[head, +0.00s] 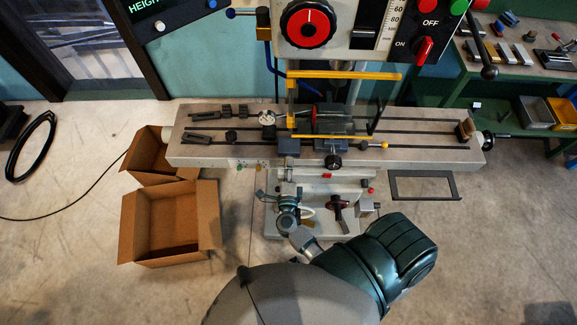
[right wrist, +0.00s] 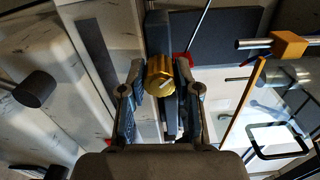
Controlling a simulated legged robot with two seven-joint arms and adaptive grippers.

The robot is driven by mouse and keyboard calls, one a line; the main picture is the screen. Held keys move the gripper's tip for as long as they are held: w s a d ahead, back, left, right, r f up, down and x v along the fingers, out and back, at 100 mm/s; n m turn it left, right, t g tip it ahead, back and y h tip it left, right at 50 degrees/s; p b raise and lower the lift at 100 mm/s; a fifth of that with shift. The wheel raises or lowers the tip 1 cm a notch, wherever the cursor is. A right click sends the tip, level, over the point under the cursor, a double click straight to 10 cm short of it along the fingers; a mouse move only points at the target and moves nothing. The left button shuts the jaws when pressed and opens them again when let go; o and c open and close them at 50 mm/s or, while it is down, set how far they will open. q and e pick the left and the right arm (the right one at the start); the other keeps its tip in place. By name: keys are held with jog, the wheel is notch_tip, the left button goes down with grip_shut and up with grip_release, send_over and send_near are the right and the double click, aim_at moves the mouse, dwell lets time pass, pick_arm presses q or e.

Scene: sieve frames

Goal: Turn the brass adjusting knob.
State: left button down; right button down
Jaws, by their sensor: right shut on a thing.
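The brass adjusting knob (right wrist: 160,74) is a ribbed gold cylinder in the middle of the right wrist view. My right gripper (right wrist: 160,88) has a finger on each side of it and is shut on it. In the head view my right gripper (head: 281,200) is at the front of the milling machine, below the table; the brass knob cannot be made out there. My left gripper is not in view.
The machine table (head: 420,152) spans above the gripper, carrying a vise and a yellow guard frame (head: 345,75). A black knob (right wrist: 35,89) sits at left in the wrist view. Open cardboard boxes (head: 212,215) stand on the floor at left. The floor at right is mostly clear.

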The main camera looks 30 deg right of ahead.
jog(key=m, duration=0.1)
jog(key=m+b, duration=0.1)
jog(key=m, duration=0.1)
jog(key=shift+s+a+f+m, duration=0.1)
jog(key=shift+f+m, duration=0.2)
jog(key=shift+f, duration=0.1)
jog(key=m+b, duration=0.1)
jog(key=m, duration=0.3)
jog(key=shift+b, duration=0.4)
jog(key=shift+m, duration=0.3)
jog(key=c, duration=0.8)
grip_release()
jog(key=shift+r, duration=0.2)
jog(key=v, duration=1.2)
